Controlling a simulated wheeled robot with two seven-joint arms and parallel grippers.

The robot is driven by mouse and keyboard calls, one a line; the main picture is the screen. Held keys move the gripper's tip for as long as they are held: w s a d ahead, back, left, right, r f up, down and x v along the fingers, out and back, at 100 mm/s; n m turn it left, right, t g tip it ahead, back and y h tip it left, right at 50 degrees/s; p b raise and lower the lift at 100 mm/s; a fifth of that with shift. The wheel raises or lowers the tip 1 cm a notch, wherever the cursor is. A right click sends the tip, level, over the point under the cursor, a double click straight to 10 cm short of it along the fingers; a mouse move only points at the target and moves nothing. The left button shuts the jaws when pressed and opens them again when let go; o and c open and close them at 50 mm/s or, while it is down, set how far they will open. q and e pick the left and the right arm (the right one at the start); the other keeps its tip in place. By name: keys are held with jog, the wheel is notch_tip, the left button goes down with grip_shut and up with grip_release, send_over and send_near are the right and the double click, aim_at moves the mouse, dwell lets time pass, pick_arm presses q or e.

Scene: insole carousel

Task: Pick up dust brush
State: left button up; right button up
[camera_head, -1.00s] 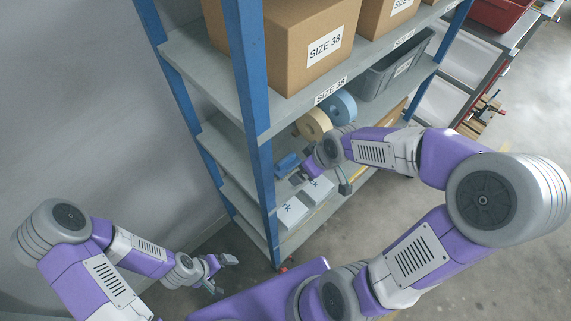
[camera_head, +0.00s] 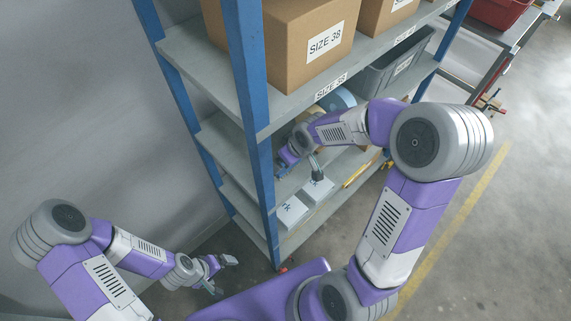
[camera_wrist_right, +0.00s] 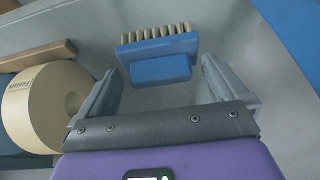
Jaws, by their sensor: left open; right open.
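The dust brush (camera_wrist_right: 160,62) has a blue back and handle block and a row of pale bristles. It lies on the grey shelf in the right wrist view. My right gripper (camera_wrist_right: 161,82) is open, with one finger on each side of the brush's handle end and gaps between. The bristles point away from the gripper. In the head view my right arm reaches into the shelf, and the brush is mostly hidden by the hand. My left gripper (camera_head: 223,275) is open and empty, low at the left, outside the shelf.
A cream roll (camera_wrist_right: 42,108) lies left of the right gripper, close to its finger. A blue shelf post (camera_head: 250,80) stands beside the hand. White boxes (camera_head: 292,211) sit on a lower shelf.

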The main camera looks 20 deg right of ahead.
jog(key=c, duration=1.5)
jog(key=shift+r, duration=0.2)
jog(key=shift+r, duration=0.3)
jog(key=s+d+b, duration=0.2)
jog(key=s, duration=0.3)
jog(key=s+d+b, duration=0.1)
jog(key=s+d, duration=0.1)
jog(key=s, duration=0.4)
jog(key=s+d+b, duration=0.2)
jog(key=s, duration=0.4)
jog(key=shift+r+b, duration=0.3)
jog(key=shift+b, duration=0.05)
jog(key=shift+s, duration=0.1)
